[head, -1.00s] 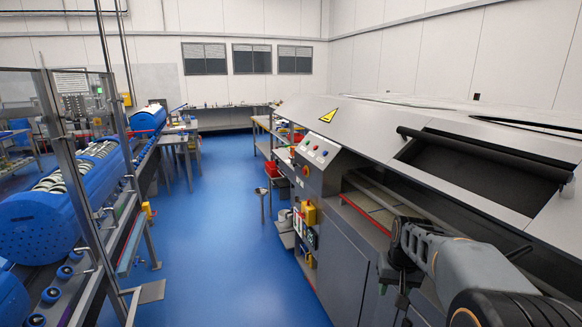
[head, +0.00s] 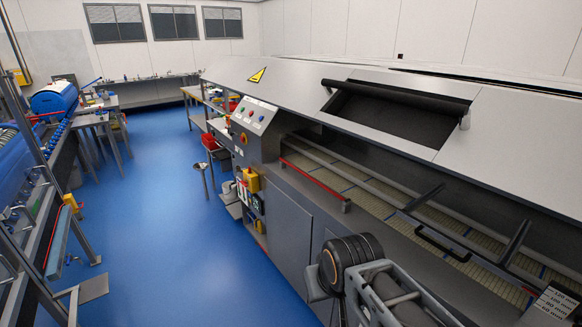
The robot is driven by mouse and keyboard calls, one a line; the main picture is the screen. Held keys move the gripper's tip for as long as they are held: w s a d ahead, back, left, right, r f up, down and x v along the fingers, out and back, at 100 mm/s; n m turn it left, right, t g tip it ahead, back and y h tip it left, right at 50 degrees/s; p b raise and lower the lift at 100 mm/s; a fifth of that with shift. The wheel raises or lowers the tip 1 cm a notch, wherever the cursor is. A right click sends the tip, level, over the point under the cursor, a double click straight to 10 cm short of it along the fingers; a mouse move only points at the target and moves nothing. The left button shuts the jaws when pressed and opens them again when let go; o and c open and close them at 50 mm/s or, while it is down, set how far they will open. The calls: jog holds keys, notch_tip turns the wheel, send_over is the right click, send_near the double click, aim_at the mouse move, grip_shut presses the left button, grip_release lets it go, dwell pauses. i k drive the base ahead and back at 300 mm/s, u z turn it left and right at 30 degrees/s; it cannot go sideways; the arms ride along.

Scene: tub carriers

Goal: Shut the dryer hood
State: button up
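The dryer is the long grey machine on the right. Its pale grey hood (head: 300,86) slopes over the top and carries a yellow warning triangle. A black bar (head: 395,95) spans the dark recess in the hood's sloping face. The hood's front edge stands above the bed, leaving a long open gap. The slatted belt (head: 372,205) shows through this gap. Links of my arm show at the bottom, in front of the dryer's lower panels. My gripper cannot be made out, so its distance from the hood is hidden.
A sloped control panel (head: 252,115) with buttons sits at the dryer's left end. A dark frame with a black handle (head: 440,245) stands over the belt. Open blue floor (head: 165,220) lies left of the dryer. A blue machine line (head: 20,180) runs along the left.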

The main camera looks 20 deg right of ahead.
aim_at(519, 143)
jog(key=u, duration=0.35)
jog(key=i, duration=1.35)
jog(key=z, duration=0.9)
jog(key=i, duration=0.2)
jog(key=z, duration=0.3)
